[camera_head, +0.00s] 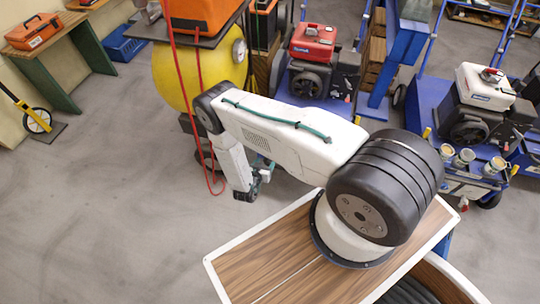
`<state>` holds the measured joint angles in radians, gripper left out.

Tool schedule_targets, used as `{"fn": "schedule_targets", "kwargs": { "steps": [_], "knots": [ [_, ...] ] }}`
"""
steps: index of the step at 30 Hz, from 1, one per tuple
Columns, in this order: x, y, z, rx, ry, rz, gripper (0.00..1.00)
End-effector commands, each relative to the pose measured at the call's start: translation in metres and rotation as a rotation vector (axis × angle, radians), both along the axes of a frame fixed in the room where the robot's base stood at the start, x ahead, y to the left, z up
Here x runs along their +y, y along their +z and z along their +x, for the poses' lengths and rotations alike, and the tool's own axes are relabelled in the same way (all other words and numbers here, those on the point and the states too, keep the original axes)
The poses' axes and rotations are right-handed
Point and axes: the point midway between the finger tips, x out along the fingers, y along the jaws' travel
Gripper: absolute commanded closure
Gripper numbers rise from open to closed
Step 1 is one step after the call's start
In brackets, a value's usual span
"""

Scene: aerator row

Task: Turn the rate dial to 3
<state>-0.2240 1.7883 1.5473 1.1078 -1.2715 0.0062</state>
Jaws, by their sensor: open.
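I cannot pick out the rate dial or read any number in this view. A round pale gauge-like face (239,51) sits on the right side of a yellow rounded tank (178,75); its markings are too small to read. My white arm reaches left and bends down, so it covers part of the area behind it. My gripper (247,193) hangs at the arm's end, above the grey floor in the picture. It is open, with nothing seen between its fingers, and apart from the gauge-like face.
Blue-framed machines stand at right, one with a red engine (313,43), one with a white engine (486,86). Red hoses (182,90) hang by the tank. An orange case (33,31) rests on a bench at upper left. The floor at left (90,210) is clear.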

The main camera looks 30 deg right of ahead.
Motion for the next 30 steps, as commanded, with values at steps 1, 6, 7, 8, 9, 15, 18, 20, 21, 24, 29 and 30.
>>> {"fn": "schedule_targets", "kwargs": {
  "steps": [1, 6, 7, 8, 9, 15, 18, 20, 21, 24, 29, 30],
  "knots": [
    [-0.001, -0.001, 0.000, 0.023, 0.007, -0.013, 0.40],
    [-0.011, -0.006, 0.008, 0.044, 0.018, -0.028, 0.40],
    [-0.015, -0.008, 0.010, 0.043, 0.017, -0.028, 0.40],
    [-0.019, -0.009, 0.013, 0.042, 0.017, -0.027, 0.40],
    [-0.024, -0.012, 0.016, 0.042, 0.016, -0.027, 0.40],
    [-0.047, -0.024, 0.034, 0.040, 0.018, -0.025, 0.40],
    [-0.054, -0.028, 0.039, 0.042, 0.019, -0.026, 0.40],
    [-0.057, -0.029, 0.041, 0.042, 0.020, -0.026, 0.40],
    [-0.058, -0.029, 0.042, 0.041, 0.021, -0.026, 0.40],
    [-0.059, -0.030, 0.043, 0.041, 0.021, -0.027, 0.40],
    [-0.059, -0.030, 0.043, 0.041, 0.022, -0.026, 0.40],
    [-0.059, -0.030, 0.043, 0.041, 0.022, -0.026, 0.48]
  ]
}}
